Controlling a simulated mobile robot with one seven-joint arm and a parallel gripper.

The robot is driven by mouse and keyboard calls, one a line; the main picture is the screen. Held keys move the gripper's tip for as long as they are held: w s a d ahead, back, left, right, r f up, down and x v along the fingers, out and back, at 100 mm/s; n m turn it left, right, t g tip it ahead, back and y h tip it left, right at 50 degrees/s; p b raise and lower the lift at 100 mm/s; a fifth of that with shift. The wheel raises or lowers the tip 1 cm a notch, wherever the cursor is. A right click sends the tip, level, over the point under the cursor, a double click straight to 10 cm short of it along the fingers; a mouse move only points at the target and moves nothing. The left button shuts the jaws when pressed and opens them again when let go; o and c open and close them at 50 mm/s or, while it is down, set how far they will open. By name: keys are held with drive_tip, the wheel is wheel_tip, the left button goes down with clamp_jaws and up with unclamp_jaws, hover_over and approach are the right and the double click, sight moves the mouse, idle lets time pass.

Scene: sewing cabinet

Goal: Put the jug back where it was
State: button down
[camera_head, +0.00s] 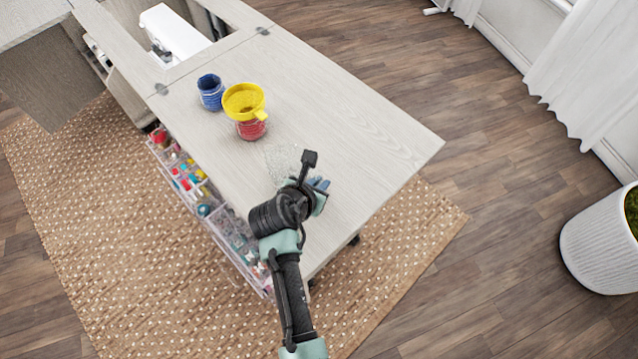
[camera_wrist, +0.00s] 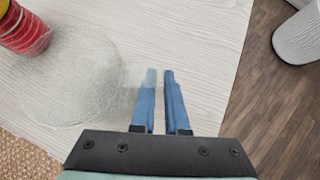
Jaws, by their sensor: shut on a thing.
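The jug (camera_head: 281,160) is clear, textured glass and hard to make out over the pale tabletop (camera_head: 350,130). It is at the near part of the table, partly hidden by my arm in the head view. In the wrist view the jug (camera_wrist: 72,82) is seen from above, left of the fingers. My gripper (camera_wrist: 160,74) is shut on the jug at its right side, where the handle seems to be, with blue fingers close together. The gripper also shows in the head view (camera_head: 319,184). I cannot tell whether the jug touches the table.
A red jar (camera_head: 252,129) with a yellow funnel (camera_head: 243,99) on top stands just beyond the jug. A blue cup (camera_head: 210,93) stands behind it. Clear bins (camera_head: 205,195) line the table's left side. The tabletop to the right is bare. A white planter (camera_head: 600,240) stands far right.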

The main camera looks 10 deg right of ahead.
drive_tip(key=shift+f, duration=0.3)
drive_tip(key=shift+f, duration=0.15)
drive_tip(key=c, duration=0.9)
unclamp_jaws()
